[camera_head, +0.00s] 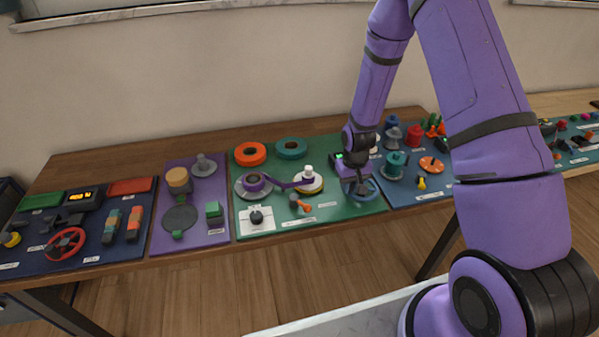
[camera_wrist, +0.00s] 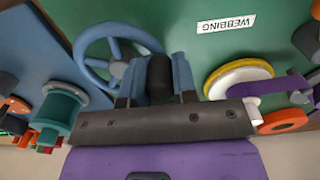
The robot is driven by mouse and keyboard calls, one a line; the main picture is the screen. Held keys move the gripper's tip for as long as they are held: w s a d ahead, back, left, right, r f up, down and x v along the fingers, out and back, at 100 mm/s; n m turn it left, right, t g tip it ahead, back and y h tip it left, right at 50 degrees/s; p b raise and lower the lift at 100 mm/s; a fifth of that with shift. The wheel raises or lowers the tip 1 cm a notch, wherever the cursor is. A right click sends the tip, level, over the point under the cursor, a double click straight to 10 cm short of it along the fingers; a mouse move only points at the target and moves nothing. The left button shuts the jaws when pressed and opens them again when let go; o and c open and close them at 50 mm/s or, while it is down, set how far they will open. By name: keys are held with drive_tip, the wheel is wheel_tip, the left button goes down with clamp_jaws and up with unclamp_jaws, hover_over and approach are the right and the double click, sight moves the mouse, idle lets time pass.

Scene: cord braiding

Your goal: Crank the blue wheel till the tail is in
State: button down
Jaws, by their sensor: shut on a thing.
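The blue wheel (camera_head: 371,194) lies at the front right of the green board, and it fills the upper left of the wrist view (camera_wrist: 88,41). My gripper (camera_head: 356,180) is over the wheel from above. In the wrist view my gripper (camera_wrist: 160,80) has its two fingers on either side of the wheel's black crank knob, shut on it. A purple webbing strap (camera_head: 284,184) runs from the grey-flanged reel (camera_head: 243,192) on the left to the white and yellow reel (camera_head: 310,187) on the right. Its tail end cannot be told apart.
An orange ring (camera_head: 250,154) and a teal ring (camera_head: 291,148) lie at the back of the green board (camera_head: 340,208). A white plate with a black knob (camera_head: 257,217) and a small orange lever (camera_head: 303,206) are at its front. Other boards flank it.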

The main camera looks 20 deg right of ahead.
drive_tip(key=w+d, duration=0.1)
drive_tip(key=w, duration=0.2)
drive_tip(key=w+d, duration=0.1)
drive_tip(key=w, duration=0.1)
drive_tip(key=shift+d, duration=0.3)
drive_tip(key=d, duration=0.5)
drive_tip(key=shift+s+d, duration=0.15)
drive_tip(key=shift+s, duration=0.15)
drive_tip(key=s, duration=0.1)
drive_tip(key=s+d, duration=0.1)
drive_tip(key=s, duration=0.3)
drive_tip(key=shift+d, duration=0.25)
drive_tip(key=s+a, duration=0.3)
drive_tip(key=shift+s+a, duration=0.3)
drive_tip(key=shift+a, duration=0.7)
